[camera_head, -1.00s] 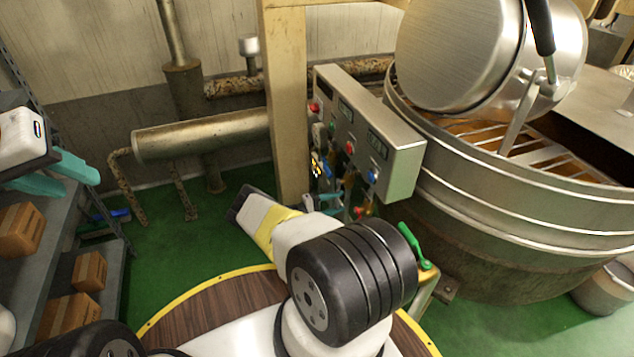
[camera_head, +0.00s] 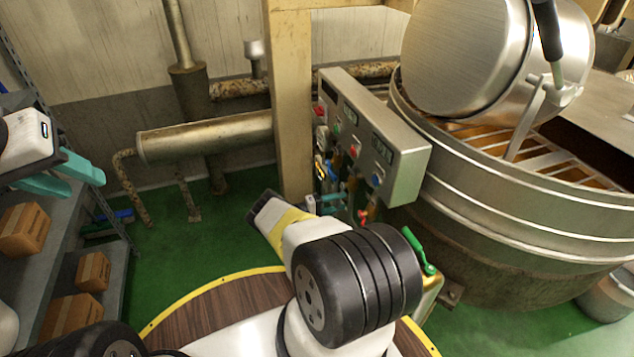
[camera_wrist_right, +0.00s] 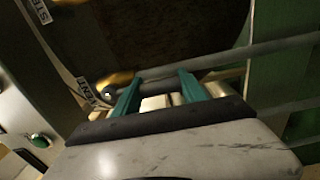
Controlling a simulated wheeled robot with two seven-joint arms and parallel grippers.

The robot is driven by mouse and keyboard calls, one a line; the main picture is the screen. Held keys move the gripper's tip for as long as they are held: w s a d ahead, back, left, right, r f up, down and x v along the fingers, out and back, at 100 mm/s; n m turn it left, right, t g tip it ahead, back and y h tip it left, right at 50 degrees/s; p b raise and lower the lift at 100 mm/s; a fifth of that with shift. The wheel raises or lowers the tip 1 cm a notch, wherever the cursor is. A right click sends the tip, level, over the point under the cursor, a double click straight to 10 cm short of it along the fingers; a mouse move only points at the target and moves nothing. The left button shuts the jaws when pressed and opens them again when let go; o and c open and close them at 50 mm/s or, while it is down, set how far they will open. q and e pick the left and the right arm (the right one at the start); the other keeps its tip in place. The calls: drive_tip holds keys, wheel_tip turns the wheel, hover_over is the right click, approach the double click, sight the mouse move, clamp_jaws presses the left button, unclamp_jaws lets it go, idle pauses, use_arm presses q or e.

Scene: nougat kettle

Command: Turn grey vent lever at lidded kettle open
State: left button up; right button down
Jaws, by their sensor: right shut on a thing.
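In the right wrist view the grey vent lever (camera_wrist_right: 160,72) is a thin bar across the tips of my right gripper (camera_wrist_right: 160,76). Its teal fingers are shut on it. A label reading VENT (camera_wrist_right: 86,91) is beside the lever's left end. In the head view the big metal kettle (camera_head: 500,262) stands at right, with a round steel lid (camera_head: 465,55) tilted above it. My right forearm covers part of the area below the control box, so the lever is not clear there. My left gripper (camera_head: 70,177) is open and empty at the left edge.
A grey control box (camera_head: 405,170) with coloured buttons is beside the kettle, next to a beige post (camera_head: 290,110). A green-handled valve (camera_head: 418,250) is close to my right arm. Shelves with cardboard boxes (camera_head: 25,228) stand at left. Green floor is free between.

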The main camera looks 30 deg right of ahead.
drive_tip(key=c, duration=0.6)
unclamp_jaws()
drive_tip(key=shift+c, duration=0.2)
drive_tip(key=a, duration=0.7)
drive_tip(key=shift+w+a, duration=0.4)
drive_tip(key=shift+w, duration=0.05)
